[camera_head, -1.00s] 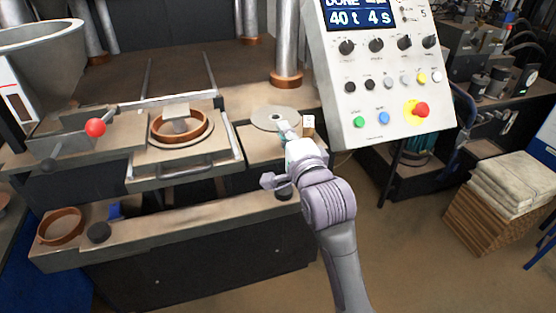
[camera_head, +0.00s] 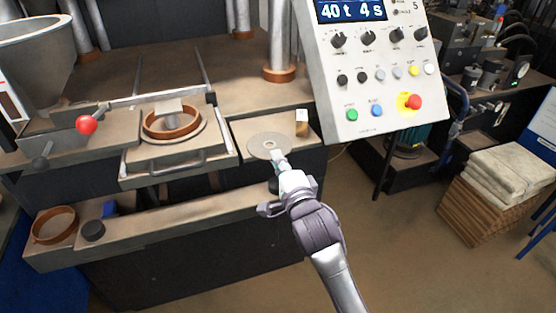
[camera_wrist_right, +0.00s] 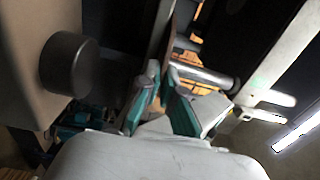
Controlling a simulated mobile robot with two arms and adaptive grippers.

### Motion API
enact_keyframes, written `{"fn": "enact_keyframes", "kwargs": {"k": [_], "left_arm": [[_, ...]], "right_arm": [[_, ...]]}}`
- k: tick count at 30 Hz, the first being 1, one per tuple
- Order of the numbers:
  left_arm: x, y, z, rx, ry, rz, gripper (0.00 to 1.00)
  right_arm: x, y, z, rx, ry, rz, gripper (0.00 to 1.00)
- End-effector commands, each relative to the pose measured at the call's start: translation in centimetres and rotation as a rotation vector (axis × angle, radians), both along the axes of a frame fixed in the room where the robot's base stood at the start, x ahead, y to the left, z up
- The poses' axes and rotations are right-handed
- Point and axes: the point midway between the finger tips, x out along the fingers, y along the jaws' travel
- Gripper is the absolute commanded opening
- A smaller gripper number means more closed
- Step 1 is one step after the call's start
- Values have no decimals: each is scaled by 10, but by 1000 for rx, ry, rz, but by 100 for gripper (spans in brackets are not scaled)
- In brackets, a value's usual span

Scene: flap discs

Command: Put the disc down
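A round grey disc (camera_head: 268,146) with a small centre hole shows flat-side up in the head view, at the front part of the right-hand worktop (camera_head: 240,128). My right gripper (camera_head: 278,157) is at the disc's near edge and appears shut on it. I cannot tell whether the disc touches the worktop. In the right wrist view, the teal-padded fingers (camera_wrist_right: 166,92) close on a thin brownish edge (camera_wrist_right: 182,30), seen edge-on. My left gripper is in neither view.
A small block (camera_head: 302,124) stands on the worktop right of the disc. A mould with a brown ring (camera_head: 172,122) is to the left. The control panel (camera_head: 372,75) rises at the right. A lower ledge (camera_head: 160,218) holds another brown ring (camera_head: 54,225) and a black knob (camera_head: 93,231).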

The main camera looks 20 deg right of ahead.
Motion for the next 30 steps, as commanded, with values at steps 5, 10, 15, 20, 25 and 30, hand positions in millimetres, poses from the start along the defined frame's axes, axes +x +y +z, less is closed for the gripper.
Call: {"fn": "enact_keyframes", "kwargs": {"k": [5,10,15,20,25,30], "left_arm": [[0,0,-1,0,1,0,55],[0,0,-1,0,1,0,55],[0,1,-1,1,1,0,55],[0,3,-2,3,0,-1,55],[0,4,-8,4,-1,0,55],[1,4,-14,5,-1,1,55]], "right_arm": [[0,0,-3,0,2,0,21],[0,0,-3,0,2,0,31],[0,0,-2,0,1,0,31],[-9,0,-2,2,3,0,31],[-42,-1,-3,5,4,0,31],[-79,-3,-4,4,3,0,31]]}}
